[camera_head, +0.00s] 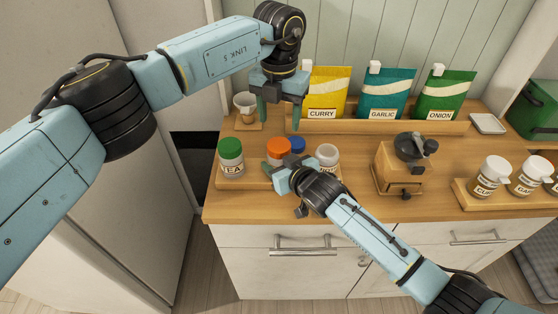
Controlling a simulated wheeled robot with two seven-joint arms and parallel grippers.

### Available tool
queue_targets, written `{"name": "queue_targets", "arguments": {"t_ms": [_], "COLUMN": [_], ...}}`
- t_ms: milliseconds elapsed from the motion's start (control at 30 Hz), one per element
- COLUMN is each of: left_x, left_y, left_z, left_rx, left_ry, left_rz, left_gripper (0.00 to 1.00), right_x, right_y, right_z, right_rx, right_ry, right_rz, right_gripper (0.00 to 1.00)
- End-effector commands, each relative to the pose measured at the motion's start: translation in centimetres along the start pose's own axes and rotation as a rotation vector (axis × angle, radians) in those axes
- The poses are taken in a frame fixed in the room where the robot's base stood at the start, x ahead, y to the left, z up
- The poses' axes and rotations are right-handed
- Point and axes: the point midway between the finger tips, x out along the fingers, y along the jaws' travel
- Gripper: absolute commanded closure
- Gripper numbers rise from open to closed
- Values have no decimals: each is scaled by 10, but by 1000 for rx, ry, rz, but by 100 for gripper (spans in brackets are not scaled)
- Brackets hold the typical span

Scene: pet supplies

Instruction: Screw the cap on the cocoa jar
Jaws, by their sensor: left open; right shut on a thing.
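A row of jars stands on a wooden tray (232,182) at the counter's front left. A green-capped jar (231,157) reads TEA. To its right is an orange-topped jar (279,149), then a blue cap (297,145); what lies under the blue cap is hidden. A pale-topped jar (327,156) stands at the right end, its label mostly covered. I cannot read "cocoa" on any of them. My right gripper (284,178) is low in front, apparently shut on the orange-topped jar; its wrist hides the contact. My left gripper (280,115) is open and empty, pointing down above and behind the orange and blue tops.
A small cup (245,105) stands on a coaster at the back left. Curry (326,92), garlic (385,92) and onion (444,95) pouches stand at the back. A wooden grinder (399,168) is right of the jars. White-lidded jars (491,175) stand at the far right.

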Motion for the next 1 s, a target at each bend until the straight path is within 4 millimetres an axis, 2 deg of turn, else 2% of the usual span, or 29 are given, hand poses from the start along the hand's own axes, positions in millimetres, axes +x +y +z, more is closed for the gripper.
{"name": "queue_targets", "arguments": {"t_ms": [233, 500, 700, 1000], "left_x": [9, 50, 73, 81], "left_y": [0, 0, 0, 0], "left_z": [0, 0, 0, 0], "left_rx": [0, 0, 0, 0], "left_ry": [2, 3, 2, -1], "left_rz": [0, 0, 1, 1], "left_gripper": [40, 40, 40, 40], "right_x": [0, 0, 0, 0], "right_y": [-1, -1, -1, -1], "right_z": [3, 3, 3, 3], "right_rx": [1, 1, 1, 1], "right_ry": [-5, -5, -6, -5], "right_rz": [-1, -1, -1, -1], "right_gripper": [100, 100, 100, 100]}}
